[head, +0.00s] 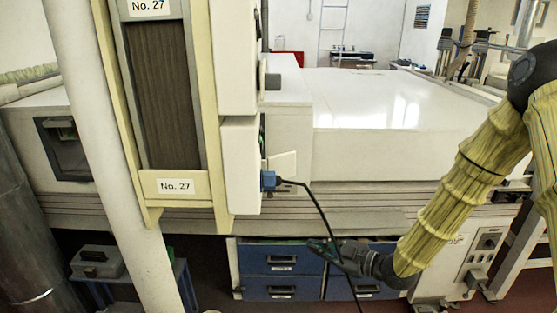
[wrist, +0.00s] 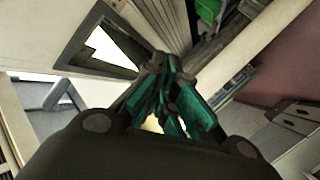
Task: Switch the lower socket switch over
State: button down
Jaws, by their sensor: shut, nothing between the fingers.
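The lower socket box (head: 241,165) is a white unit on the right side of the No. 27 post. A blue plug (head: 268,181) sits at its right side, below a pale open flap (head: 282,164). I cannot make out the lower switch or its position. The upper socket box (head: 234,60) is above, with a dark grey knob (head: 271,81) on its right side. My gripper (head: 322,249) is below and right of the lower box, apart from it, in front of blue drawers. Its teal-padded fingers are together and empty in the wrist view (wrist: 172,100).
A black cable (head: 318,205) hangs from the plug and passes down by my gripper. Blue drawers (head: 281,261) stand behind it under the long white tunnel housing (head: 390,100). A pale round column (head: 110,150) stands left of the boxes. A white control cabinet (head: 465,262) is at right.

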notch_tip(320, 180, up, 32)
jog(key=s+d+n+g+y+p, duration=0.25)
jog(key=n+g+y, duration=0.55)
jog(key=n, duration=1.2)
jog(key=a+r+g+h+p, duration=0.1)
jog(key=a+p, duration=0.5)
jog(key=a, duration=0.7)
jog(key=shift+a+r+p, duration=0.35)
jog(key=shift+p, duration=0.05)
jog(key=shift+w, duration=0.1)
jog(key=shift+a+r+h+b, duration=0.2)
jog(key=shift+a+h+b, duration=0.2)
jog(key=shift+h, duration=0.4)
jog(key=shift+r+h, duration=0.2)
jog(key=shift+h, duration=0.6)
jog(key=shift+d, duration=0.1)
